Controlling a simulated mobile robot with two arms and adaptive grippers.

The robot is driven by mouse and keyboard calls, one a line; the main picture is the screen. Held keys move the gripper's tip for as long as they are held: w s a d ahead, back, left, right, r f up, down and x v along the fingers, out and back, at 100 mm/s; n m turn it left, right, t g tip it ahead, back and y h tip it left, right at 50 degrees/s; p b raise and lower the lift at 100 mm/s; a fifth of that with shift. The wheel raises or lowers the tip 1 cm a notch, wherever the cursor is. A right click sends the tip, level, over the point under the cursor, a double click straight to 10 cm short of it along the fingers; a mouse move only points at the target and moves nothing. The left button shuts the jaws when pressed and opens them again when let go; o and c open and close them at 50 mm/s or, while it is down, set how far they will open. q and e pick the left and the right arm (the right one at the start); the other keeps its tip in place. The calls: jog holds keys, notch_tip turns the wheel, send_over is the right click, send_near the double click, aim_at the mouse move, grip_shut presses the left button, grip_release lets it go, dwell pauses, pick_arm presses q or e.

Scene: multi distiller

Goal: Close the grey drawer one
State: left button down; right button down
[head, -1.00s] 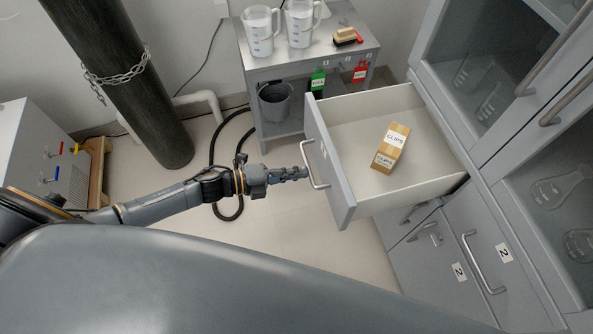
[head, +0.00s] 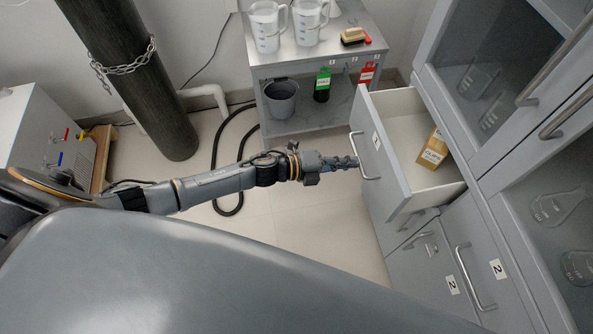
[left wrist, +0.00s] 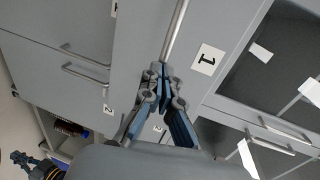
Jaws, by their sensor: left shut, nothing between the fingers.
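The grey drawer one (head: 388,160) is partly open at the right in the head view, its front labelled 1 and bearing a metal bar handle (head: 366,158). A brown cardboard box (head: 432,150) lies inside it. My left gripper (head: 355,162) is shut and empty, with its fingertips at the drawer front beside the handle. In the left wrist view the shut fingers (left wrist: 162,72) sit at the end of the handle (left wrist: 175,30), left of the label 1 (left wrist: 207,59). Whether they touch the front I cannot tell.
Grey cabinets with doors labelled 2 (head: 497,269) stand below and right of the drawer. A metal side table (head: 345,52) with jugs and bottles stands behind it. A dark hose (head: 217,165) lies on the floor. The floor before the drawer is clear.

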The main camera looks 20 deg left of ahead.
pick_arm(q)
jog(key=r+b+x, duration=0.1)
jog(key=x, duration=0.3)
jog(key=r+b+x, duration=0.1)
jog(key=x, duration=0.4)
jog(key=r+x, duration=0.1)
jog(key=x, duration=0.4)
jog(key=shift+w+d+f+b, duration=0.1)
jog(key=shift+d+b, duration=0.3)
jog(key=shift+w+d, duration=0.3)
jog(key=shift+d, duration=0.1)
jog(key=shift+d+r, duration=0.1)
jog(key=shift+r, duration=0.25)
